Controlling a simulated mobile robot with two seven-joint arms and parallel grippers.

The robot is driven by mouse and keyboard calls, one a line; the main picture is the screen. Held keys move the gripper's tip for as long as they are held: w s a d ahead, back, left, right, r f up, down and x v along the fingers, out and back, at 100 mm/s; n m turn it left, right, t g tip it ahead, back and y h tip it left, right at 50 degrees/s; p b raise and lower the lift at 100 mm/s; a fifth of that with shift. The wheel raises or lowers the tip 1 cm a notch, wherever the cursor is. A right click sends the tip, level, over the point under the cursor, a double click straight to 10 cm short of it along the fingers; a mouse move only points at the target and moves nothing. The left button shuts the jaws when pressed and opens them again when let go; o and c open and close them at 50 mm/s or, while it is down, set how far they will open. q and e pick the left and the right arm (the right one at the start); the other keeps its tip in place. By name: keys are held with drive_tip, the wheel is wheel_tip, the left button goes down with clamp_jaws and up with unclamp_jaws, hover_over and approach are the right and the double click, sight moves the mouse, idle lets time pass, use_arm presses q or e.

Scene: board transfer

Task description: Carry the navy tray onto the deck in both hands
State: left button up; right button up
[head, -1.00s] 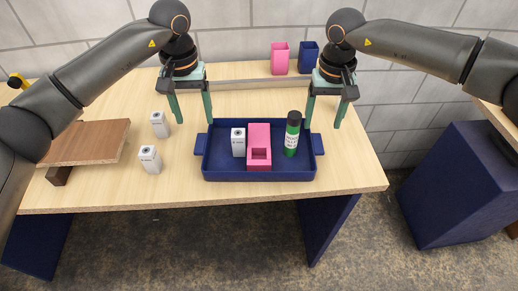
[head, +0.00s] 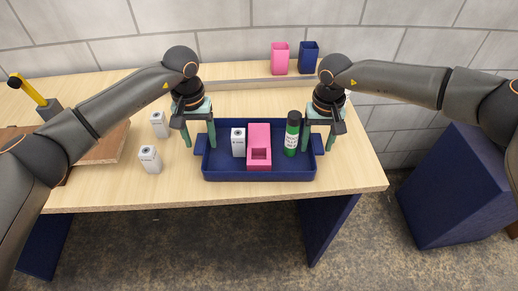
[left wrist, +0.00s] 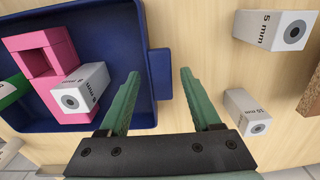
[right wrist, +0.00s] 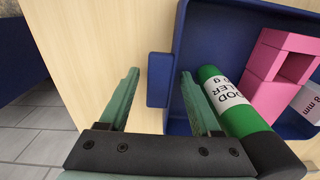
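The navy tray (head: 258,177) lies on the light wooden table, with a handle on each short side. It holds a white box (head: 238,143), a pink block with a square opening (head: 259,135) and a green cylinder with a black cap (head: 292,138). My left gripper (head: 200,146) is open above the tray's left handle, which shows between its fingers in the left wrist view (left wrist: 160,73). My right gripper (head: 318,149) is open above the right handle, which shows between its fingers in the right wrist view (right wrist: 159,79). A brown raised board (head: 104,150), perhaps the deck, is partly hidden by my left arm.
Two white boxes, one behind (head: 159,124) and one in front (head: 150,160), stand between the brown board and tray. Pink (head: 280,58) and navy (head: 308,57) bins stand at the back. A yellow-handled object (head: 34,94) is at the far left. Table right of the tray is clear.

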use_arm(q)
clamp_jaws()
use_arm(e)
clamp_jaws()
